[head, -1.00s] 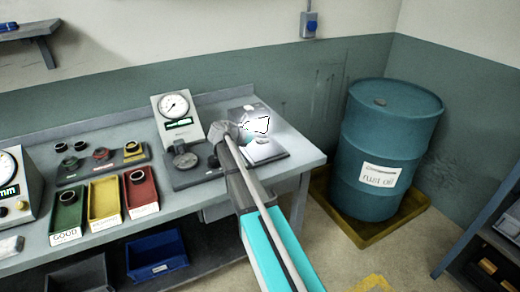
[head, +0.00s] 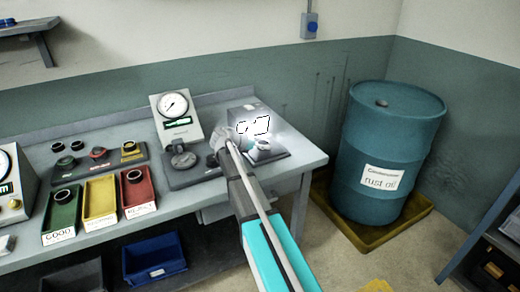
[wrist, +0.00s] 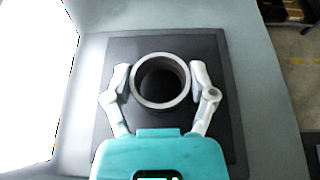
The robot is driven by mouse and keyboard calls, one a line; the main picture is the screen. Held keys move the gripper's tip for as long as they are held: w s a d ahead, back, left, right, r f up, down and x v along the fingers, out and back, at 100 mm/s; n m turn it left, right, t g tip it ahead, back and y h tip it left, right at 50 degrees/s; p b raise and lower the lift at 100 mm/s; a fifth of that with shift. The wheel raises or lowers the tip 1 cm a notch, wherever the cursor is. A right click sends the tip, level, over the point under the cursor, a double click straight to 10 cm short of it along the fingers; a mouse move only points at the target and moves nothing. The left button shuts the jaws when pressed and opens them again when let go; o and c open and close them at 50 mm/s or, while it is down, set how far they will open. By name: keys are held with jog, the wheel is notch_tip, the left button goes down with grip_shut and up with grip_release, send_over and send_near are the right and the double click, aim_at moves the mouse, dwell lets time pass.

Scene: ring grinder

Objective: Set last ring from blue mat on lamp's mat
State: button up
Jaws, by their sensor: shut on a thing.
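A grey metal ring (wrist: 161,80) sits between the two fingers of my gripper (wrist: 160,82) in the wrist view, with a finger against each side. The ring's axis is about upright, and I look down into its bore. The lamp's dark mat (wrist: 225,120) lies under it, around the ring on all sides. In the head view the ring (head: 262,148) shows beside my gripper (head: 247,146), low over the lamp's mat (head: 283,157). I cannot tell whether it touches the mat. The lamp (head: 247,110) glows behind it. No blue mat is clearly visible.
A dial gauge (head: 174,106) on a stand is just left of my arm. Green (head: 63,213), yellow (head: 100,200) and red (head: 139,190) bins and a dark rack (head: 125,160) with rings stand further left. A blue drum (head: 390,160) stands right of the bench.

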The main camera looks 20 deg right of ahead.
jog(key=shift+f, duration=0.1)
dwell(0.3)
jog(key=shift+f, duration=0.15)
jog(key=o, duration=1.1)
jog(key=shift+o, duration=0.2)
jog(key=shift+r, duration=0.2)
jog(key=shift+a+r, duration=0.15)
jog(key=shift+a, duration=0.05)
jog(key=p+v, duration=0.4)
jog(key=v, duration=0.7)
jog(key=shift+a+p, duration=0.3)
jog(key=shift+s, duration=0.1)
